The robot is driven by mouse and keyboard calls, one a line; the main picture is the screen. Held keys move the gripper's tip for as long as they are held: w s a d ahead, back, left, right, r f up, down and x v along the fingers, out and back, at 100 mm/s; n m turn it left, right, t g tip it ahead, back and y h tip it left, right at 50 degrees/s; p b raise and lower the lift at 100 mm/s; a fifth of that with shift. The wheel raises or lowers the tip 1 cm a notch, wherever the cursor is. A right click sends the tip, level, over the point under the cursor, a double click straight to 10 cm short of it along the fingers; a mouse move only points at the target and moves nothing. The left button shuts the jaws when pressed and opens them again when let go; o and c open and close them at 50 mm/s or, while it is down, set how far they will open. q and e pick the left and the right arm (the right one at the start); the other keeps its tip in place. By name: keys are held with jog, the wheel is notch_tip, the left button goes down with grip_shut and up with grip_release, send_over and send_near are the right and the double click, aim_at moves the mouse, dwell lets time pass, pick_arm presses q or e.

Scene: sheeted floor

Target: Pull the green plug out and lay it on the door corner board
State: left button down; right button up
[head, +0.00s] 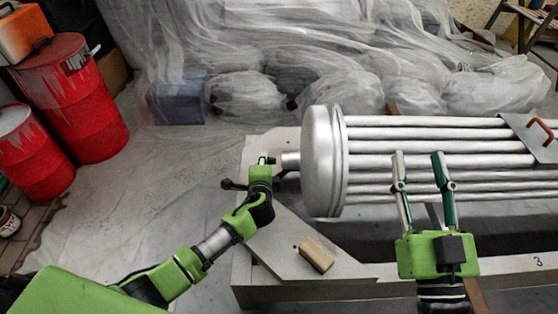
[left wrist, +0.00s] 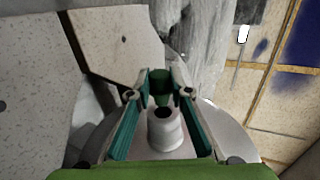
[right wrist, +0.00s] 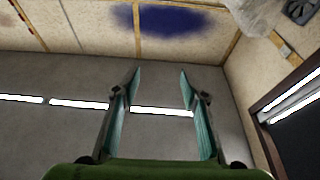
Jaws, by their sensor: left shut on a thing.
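The green plug (left wrist: 160,85) is between the fingertips of my left gripper (left wrist: 160,82) in the left wrist view. My left gripper is shut on it, and it also shows in the head view (head: 267,161), beside the metal nozzle (head: 290,161) on the drum end. The nozzle (left wrist: 165,135) shows a dark open hole, and the plug appears clear of it. The door corner board (head: 283,248) is the flat grey angled plate below the drum end. My right gripper (head: 418,158) is open and empty, in front of the metal tubes; its spread fingers show in the right wrist view (right wrist: 160,78).
A small wooden block (head: 316,255) lies on the board, with bare surface left of it. The tube bundle (head: 450,147) fills the right. Red drums (head: 75,100) stand at the left. Sheeted heaps (head: 340,95) lie behind. Open floor (head: 150,190) lies left of the frame.

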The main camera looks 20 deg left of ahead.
pick_arm(q)
jog(key=shift+s+a, duration=0.2)
jog(key=shift+a, duration=0.35)
pick_arm(e)
jog(key=shift+w+f+g, duration=0.25)
jog(key=shift+f+g, duration=0.35)
jog(key=shift+f, duration=0.45)
jog(key=shift+f, duration=0.15)
pick_arm(q)
jog(key=shift+a+p, duration=0.15)
jog(key=shift+p, duration=0.15)
pick_arm(e)
jog(key=shift+d, duration=0.1)
pick_arm(q)
jog(key=a, duration=0.1)
jog(key=s+a+p, duration=0.1)
jog(key=a, duration=0.1)
jog(key=shift+a, duration=0.3)
pick_arm(e)
notch_tip(320, 180, down, 7)
jog(key=d+g+h, duration=0.1)
jog(key=g, duration=0.2)
jog(key=shift+f+g+h, duration=0.2)
jog(key=shift+g+h, duration=0.1)
jog(key=shift+g, duration=0.1)
jog(key=shift+r, duration=0.2)
